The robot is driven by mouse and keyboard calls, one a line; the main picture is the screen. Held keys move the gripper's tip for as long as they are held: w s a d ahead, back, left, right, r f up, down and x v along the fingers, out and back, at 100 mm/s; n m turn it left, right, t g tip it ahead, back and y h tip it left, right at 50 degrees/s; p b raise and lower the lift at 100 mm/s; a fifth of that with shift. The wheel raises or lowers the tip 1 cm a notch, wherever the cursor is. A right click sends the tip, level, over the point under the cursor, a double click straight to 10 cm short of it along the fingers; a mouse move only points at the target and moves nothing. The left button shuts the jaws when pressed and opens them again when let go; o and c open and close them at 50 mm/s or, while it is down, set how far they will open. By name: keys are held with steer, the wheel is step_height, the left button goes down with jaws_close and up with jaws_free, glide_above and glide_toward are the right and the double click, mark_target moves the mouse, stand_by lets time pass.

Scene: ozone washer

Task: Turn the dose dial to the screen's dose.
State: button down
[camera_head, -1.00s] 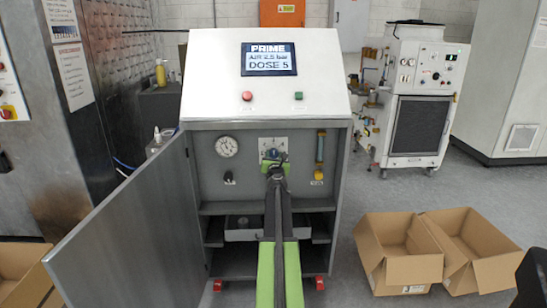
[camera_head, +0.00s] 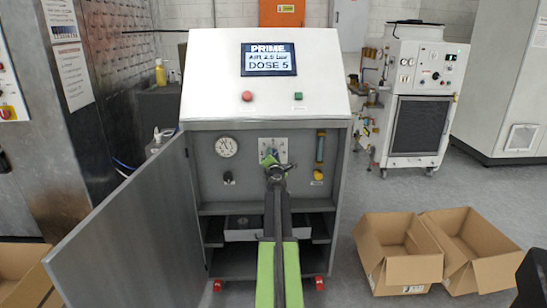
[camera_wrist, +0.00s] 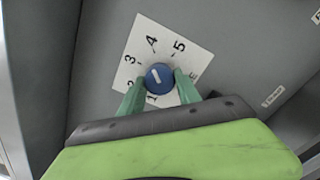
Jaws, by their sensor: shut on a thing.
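The screen (camera_head: 268,60) on the sloped top of the cabinet reads PRIME, an air pressure line and DOSE 5. The dose dial is a round blue knob (camera_wrist: 159,77) with a short white mark, on a white number plate (camera_wrist: 140,38). In the wrist view the mark leans up and slightly left, roughly toward the 4. My gripper (camera_wrist: 159,84) is shut on the knob, with one green finger on each side. In the head view my gripper (camera_head: 270,163) covers the dial; the upper part of the plate (camera_head: 273,143) shows above it.
The cabinet door (camera_head: 140,225) stands open at the left. A pressure gauge (camera_head: 227,146) and a small black knob (camera_head: 228,177) are left of the dial. A flow tube (camera_head: 320,148) is at its right. Cardboard boxes (camera_head: 400,270) lie on the floor at the right.

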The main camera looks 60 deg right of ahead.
steer(key=m, duration=1.1)
steer(key=shift+w+a+r+m, duration=0.1)
steer(key=shift+m, duration=0.3)
stand_by(0.3)
steer(key=c, duration=0.9)
jaws_free()
steer(key=shift+o, duration=0.2)
steer(key=v, duration=1.7)
steer(key=shift+a, duration=0.15)
